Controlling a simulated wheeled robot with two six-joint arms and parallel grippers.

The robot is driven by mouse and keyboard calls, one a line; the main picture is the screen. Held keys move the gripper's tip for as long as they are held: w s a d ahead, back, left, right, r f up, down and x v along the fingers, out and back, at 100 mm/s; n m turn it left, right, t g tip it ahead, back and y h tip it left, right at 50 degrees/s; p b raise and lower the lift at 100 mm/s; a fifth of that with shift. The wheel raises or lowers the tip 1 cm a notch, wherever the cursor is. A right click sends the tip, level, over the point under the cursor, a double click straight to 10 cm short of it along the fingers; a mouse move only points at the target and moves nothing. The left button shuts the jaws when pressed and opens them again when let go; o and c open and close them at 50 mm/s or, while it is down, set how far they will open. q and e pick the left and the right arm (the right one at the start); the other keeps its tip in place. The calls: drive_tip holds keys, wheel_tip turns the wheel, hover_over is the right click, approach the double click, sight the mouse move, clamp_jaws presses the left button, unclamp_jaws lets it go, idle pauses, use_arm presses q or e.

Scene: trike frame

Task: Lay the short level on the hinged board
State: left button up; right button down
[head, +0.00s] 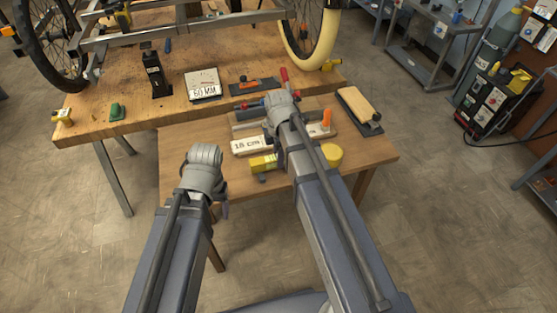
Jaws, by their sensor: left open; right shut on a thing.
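My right gripper (281,104) is over the low wooden table, above a low board (243,147) that carries an "18 cm" label. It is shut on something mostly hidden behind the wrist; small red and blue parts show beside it. I cannot tell for sure whether this is the short level. A grey bar lies along the board, partly covered by my wrist, and an orange handle (326,119) stands at its right. The board's hinge is not clear. My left gripper (205,154) is open, in front of the table's left part; its fingers are mostly hidden.
A yellow block (262,163) and a round yellow thing (332,155) lie near the board's front. A wood-topped block (357,104) lies at the right. Behind, the higher workbench (130,112) holds a "60 MM" card (203,86), a black stand (155,75) and the trike frame.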

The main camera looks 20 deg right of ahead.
drive_tip(key=shift+r, duration=0.1)
idle(0.3)
wheel_tip(320, 180, up, 10)
drive_tip(key=p, duration=1)
